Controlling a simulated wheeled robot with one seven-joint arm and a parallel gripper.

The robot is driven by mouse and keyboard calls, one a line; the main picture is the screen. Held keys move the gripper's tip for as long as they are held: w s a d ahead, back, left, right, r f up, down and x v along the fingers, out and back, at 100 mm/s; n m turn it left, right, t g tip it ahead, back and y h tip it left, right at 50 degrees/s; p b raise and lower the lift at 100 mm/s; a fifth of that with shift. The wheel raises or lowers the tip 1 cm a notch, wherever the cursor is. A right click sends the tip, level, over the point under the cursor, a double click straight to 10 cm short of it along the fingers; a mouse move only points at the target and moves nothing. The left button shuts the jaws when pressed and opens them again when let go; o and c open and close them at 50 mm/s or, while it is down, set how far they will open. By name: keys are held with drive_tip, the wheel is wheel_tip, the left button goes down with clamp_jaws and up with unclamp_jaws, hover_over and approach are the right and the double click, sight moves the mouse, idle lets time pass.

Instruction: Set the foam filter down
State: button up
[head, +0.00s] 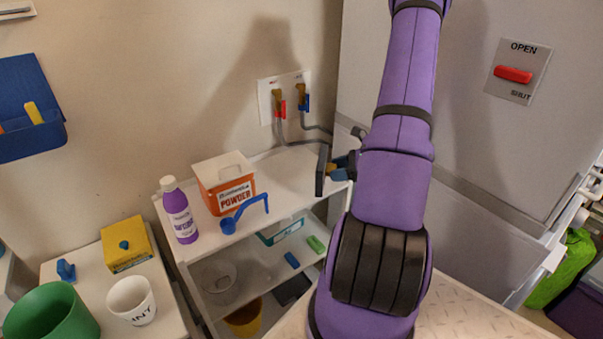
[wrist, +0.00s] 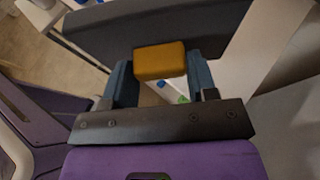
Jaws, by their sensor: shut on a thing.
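The foam filter (head: 321,170) is a dark grey, thin slab with a yellow block on its near side. In the head view it is held on edge at the left of my arm, above the right part of the white shelf unit's top (head: 300,169). My gripper (head: 335,171) is shut on the yellow block. In the wrist view the yellow block of the foam filter (wrist: 160,60) sits between the blue fingers of my gripper (wrist: 160,72), with the dark slab beyond it. My arm hides part of the shelf's right end.
An orange powder box (head: 224,184), a blue scoop (head: 245,212) and a purple-and-white bottle (head: 179,210) stand on the left part of the shelf top. Hoses hang from wall taps (head: 282,106) behind. A tall white cabinet (head: 490,130) stands to the right. The shelf's middle top is clear.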

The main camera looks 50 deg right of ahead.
drive_tip(key=w, duration=0.6)
drive_tip(key=w+f, duration=0.1)
drive_tip(key=w, duration=0.2)
drive_tip(key=shift+w+a, duration=0.25)
drive_tip(key=shift+w+f, duration=0.15)
drive_tip(key=shift+f, duration=1.55)
drive_tip(key=shift+f, duration=0.15)
drive_tip(key=o, duration=0.9)
